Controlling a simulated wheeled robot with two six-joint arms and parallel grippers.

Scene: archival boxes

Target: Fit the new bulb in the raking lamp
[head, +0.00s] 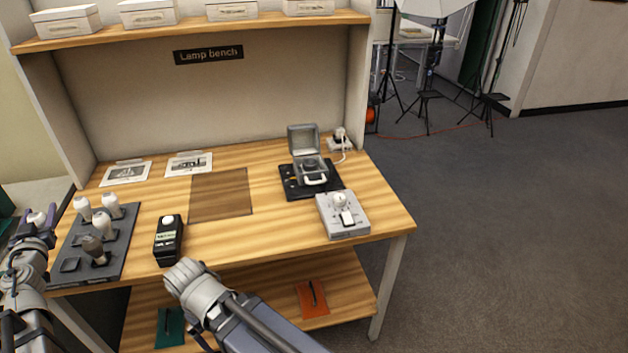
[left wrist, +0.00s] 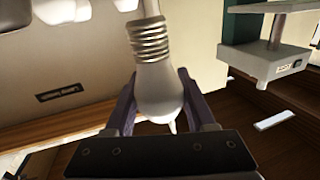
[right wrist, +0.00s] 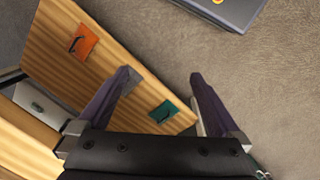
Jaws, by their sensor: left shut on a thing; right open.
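My left gripper (head: 38,217) is at the left edge of the head view, beside the bulb tray. It is shut on a bulb (left wrist: 160,88), whose pale glass sits between the purple fingers in the left wrist view. The bulb's metal screw thread points away from the gripper. The raking lamp (head: 303,138) stands on a black mat at the bench's right, its grey hinged head raised. My right gripper (right wrist: 165,85) is open and empty, over the lower shelf and floor in the right wrist view. Its fingers are hidden in the head view.
A dark tray (head: 125,235) holds several bulbs at the bench's left. A black meter (head: 169,240) stands right of it. A grey box with a switch (head: 343,222) is at the front right. A brown mat (head: 220,194) lies clear mid-bench. An orange pad (head: 312,297) lies on the lower shelf.

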